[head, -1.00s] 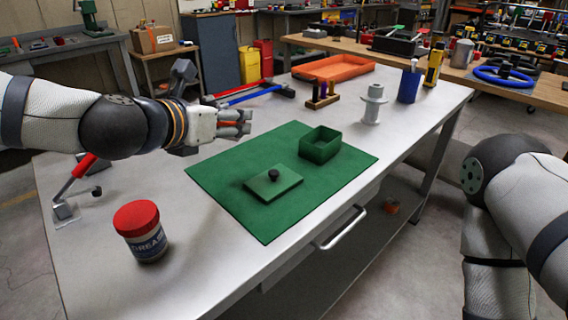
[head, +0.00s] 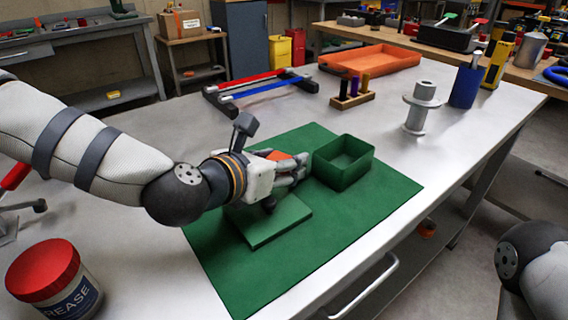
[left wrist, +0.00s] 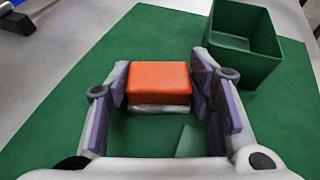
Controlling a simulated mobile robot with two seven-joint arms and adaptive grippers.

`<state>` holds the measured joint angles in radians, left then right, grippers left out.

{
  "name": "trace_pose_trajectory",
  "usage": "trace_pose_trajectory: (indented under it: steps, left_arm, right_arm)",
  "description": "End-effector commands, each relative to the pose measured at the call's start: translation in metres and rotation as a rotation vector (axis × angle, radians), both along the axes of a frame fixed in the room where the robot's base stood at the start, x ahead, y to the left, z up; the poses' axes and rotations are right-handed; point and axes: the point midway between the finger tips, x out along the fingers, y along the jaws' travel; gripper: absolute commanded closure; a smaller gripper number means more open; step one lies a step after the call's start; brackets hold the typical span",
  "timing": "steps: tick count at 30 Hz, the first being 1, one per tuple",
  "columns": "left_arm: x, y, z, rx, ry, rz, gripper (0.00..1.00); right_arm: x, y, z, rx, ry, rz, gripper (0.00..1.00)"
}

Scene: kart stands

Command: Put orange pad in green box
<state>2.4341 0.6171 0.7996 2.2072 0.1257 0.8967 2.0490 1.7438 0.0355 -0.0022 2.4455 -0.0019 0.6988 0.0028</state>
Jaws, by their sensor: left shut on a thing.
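The orange pad (left wrist: 160,82) is held between the fingers of my left gripper (left wrist: 160,92), which is shut on it. In the head view the pad (head: 279,156) shows as a bit of orange among the fingers of my left gripper (head: 296,168). The open green box (head: 344,162) stands on the green mat (head: 330,225), just right of the gripper. It also shows in the left wrist view (left wrist: 243,50) at the upper right, apart from the pad; the part of its inside I see is empty. My right gripper is out of view.
The green lid (head: 277,222) with a dark knob lies on the mat under my left gripper. A red-capped grease jar (head: 62,290) stands at front left. A grey spool (head: 420,108), a small rack (head: 353,99) and an orange tray (head: 370,62) stand behind the box.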

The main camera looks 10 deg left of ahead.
Motion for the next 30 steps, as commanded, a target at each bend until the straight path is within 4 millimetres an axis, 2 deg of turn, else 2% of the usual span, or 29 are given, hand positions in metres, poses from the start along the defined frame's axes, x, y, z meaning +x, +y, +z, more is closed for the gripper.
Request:
trace_pose_trajectory:
  steps: [1,5,9,10,12,23,26,30]
  left_arm:
    - [-0.001,0.0,-0.006,0.002,0.009,0.001,0.84]
    - [-0.001,0.001,0.0,0.003,0.003,0.0,0.84]
    - [-0.001,0.001,-0.004,0.002,0.004,0.001,0.84]
    - [-0.001,0.001,-0.003,0.003,0.003,0.0,0.48]
    - [-0.001,0.001,-0.002,0.002,0.002,0.001,0.32]
    - [-0.001,0.0,0.004,0.003,-0.002,0.0,0.32]
    - [-0.012,0.006,0.009,0.0,0.001,0.0,0.32]
    - [-0.04,0.017,0.024,-0.001,-0.003,0.001,0.32]
  right_arm:
    - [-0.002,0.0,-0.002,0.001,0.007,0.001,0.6]
    - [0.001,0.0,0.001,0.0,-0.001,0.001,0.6]
    - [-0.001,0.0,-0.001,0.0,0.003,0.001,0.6]
    - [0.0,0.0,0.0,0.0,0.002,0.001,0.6]
    - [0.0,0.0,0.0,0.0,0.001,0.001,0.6]
    - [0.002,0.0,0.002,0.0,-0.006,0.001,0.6]
    - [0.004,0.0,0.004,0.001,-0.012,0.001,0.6]
    - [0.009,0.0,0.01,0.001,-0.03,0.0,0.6]
